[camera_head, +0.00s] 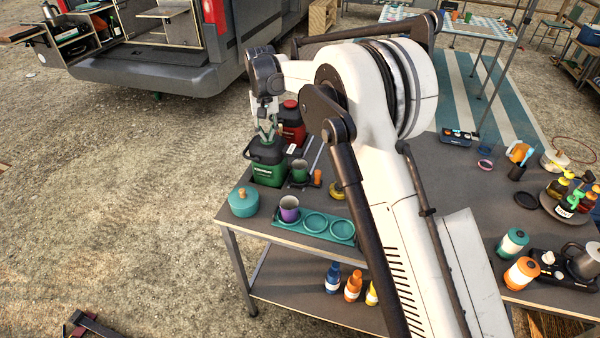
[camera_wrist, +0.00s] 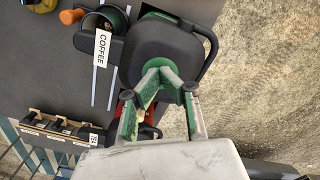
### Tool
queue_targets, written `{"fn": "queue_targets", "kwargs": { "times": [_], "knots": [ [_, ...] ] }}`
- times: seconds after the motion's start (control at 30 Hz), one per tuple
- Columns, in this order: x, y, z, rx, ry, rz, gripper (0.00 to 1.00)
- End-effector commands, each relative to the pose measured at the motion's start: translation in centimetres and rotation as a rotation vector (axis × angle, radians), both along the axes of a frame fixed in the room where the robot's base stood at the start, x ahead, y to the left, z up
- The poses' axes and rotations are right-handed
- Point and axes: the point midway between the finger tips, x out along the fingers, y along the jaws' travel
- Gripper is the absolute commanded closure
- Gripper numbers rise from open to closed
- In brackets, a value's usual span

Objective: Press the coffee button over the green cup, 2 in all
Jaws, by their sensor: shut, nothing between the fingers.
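The green cup (camera_head: 300,170) stands upright on the table, just right of a dark dispenser with a green base (camera_head: 268,174). My gripper (camera_head: 267,134) is above the dispenser, pointing down, shut and empty. In the wrist view my gripper (camera_wrist: 166,70) is over the black dispenser top (camera_wrist: 172,45). I cannot make out the coffee button or tell whether the fingertips touch the dispenser.
A red canister (camera_head: 292,122) stands close behind the dispenser. A teal pot (camera_head: 243,203) and a teal tray (camera_head: 343,231) holding a purple-grey cup (camera_head: 289,208) are in front. An orange object (camera_head: 317,177) stands beside the green cup.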

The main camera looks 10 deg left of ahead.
Motion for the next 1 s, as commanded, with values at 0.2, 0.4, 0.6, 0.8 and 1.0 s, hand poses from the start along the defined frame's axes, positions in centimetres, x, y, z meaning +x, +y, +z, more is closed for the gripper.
{"fn": "queue_targets", "kwargs": {
  "times": [0.2, 0.4, 0.6, 0.8, 1.0],
  "knots": [
    [0.0, 0.0, 0.3, 0.0, 0.001, 0.0, 1.0],
    [0.0, 0.0, 1.3, 0.0, 0.0, 0.0, 1.0],
    [0.0, 0.0, 2.3, 0.0, 0.0, 0.0, 1.0],
    [0.0, 0.0, 3.4, 0.0, 0.0, 0.0, 1.0],
    [0.0, 0.0, 4.1, 0.0, 0.0, 0.0, 1.0]
  ]
}}
